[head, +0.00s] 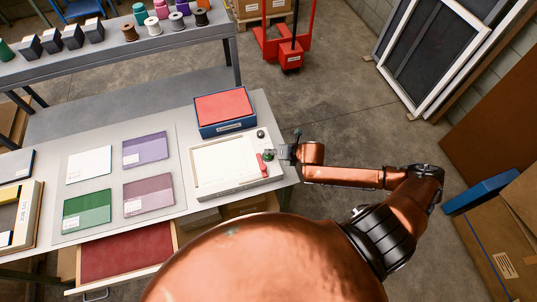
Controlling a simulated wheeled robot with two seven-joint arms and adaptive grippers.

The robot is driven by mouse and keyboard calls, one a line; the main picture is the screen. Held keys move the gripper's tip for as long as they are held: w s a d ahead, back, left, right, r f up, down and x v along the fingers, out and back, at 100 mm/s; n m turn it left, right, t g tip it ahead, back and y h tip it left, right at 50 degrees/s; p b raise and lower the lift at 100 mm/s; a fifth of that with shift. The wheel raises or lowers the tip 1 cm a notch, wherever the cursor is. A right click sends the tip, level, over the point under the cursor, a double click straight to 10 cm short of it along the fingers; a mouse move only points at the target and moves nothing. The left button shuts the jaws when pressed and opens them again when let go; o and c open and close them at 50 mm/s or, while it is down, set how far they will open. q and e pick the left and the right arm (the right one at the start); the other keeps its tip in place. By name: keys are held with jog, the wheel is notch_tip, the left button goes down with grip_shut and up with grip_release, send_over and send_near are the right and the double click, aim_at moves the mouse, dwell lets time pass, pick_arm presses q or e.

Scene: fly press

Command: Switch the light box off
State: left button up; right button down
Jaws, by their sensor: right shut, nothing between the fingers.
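The light box (225,165) is a low, pale box with a cream panel on the right end of the table. On its right side are a black knob (261,134), a red lever-like part (262,165) and a small green part (269,156). I cannot tell whether the panel is lit. My right gripper (277,153) is shut and empty at the box's right edge, close beside the green part; I cannot tell whether it touches. It hides some of that edge. My left gripper is out of view.
A blue box with a red top (224,108) stands behind the light box. Colour sample cards (146,148) lie to the left. A drawer with a red lining (125,252) is open at the front. A shelf with spools stands behind.

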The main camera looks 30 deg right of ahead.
aim_at(269, 156)
jog(key=shift+f, duration=0.15)
dwell(0.4)
jog(key=shift+r+p, duration=0.65)
jog(key=shift+p, duration=0.05)
notch_tip(269, 156, up, 6)
jog(key=p, duration=0.5)
jog(key=shift+p, duration=0.4)
